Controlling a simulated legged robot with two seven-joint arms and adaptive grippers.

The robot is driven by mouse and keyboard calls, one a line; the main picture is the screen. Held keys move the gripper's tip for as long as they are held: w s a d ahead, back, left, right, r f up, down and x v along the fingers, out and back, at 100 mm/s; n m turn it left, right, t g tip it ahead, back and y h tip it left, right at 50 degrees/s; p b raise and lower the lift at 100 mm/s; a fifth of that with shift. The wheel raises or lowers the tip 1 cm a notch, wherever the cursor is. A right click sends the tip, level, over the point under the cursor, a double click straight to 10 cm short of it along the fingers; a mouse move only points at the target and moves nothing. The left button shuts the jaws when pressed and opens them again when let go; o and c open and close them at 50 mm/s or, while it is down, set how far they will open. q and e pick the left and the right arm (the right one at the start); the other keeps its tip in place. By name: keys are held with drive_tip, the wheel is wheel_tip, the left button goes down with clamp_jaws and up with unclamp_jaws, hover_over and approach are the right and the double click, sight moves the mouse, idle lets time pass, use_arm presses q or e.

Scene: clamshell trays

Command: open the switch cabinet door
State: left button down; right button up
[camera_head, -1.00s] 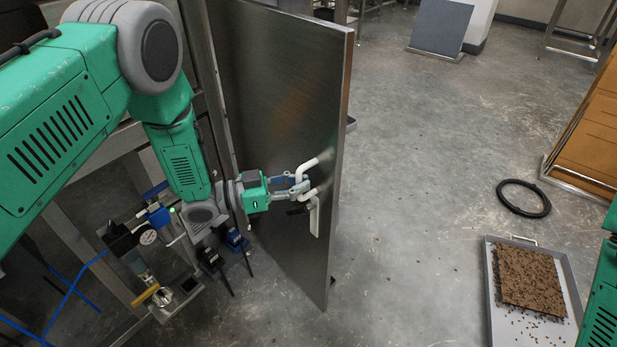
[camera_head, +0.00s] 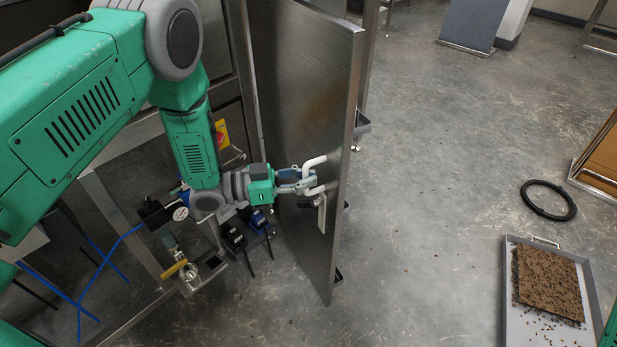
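The switch cabinet door (camera_head: 308,95) is a tall brushed-metal panel. It stands swung out from the cabinet frame (camera_head: 243,75), with its free edge toward the open floor on the right. The exact finger contact is small and partly hidden. My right gripper is not in view.
Valves, a gauge (camera_head: 180,213) and blue tubing (camera_head: 85,285) are below my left arm. On the right lie a black hose ring (camera_head: 548,215) and a grey tray (camera_head: 515,325) holding a brown slab.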

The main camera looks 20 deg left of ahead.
use_arm(q)
drive_tip(key=c, duration=1.6)
unclamp_jaws()
drive_tip(key=shift+w+a+r, duration=0.1)
drive_tip(key=shift+w, duration=0.05)
drive_tip(key=shift+o, duration=0.2)
drive_tip(key=shift+s+a, duration=0.2)
drive_tip(key=shift+a, duration=0.1)
drive_tip(key=v, duration=1.1)
drive_tip(key=shift+a, duration=0.25)
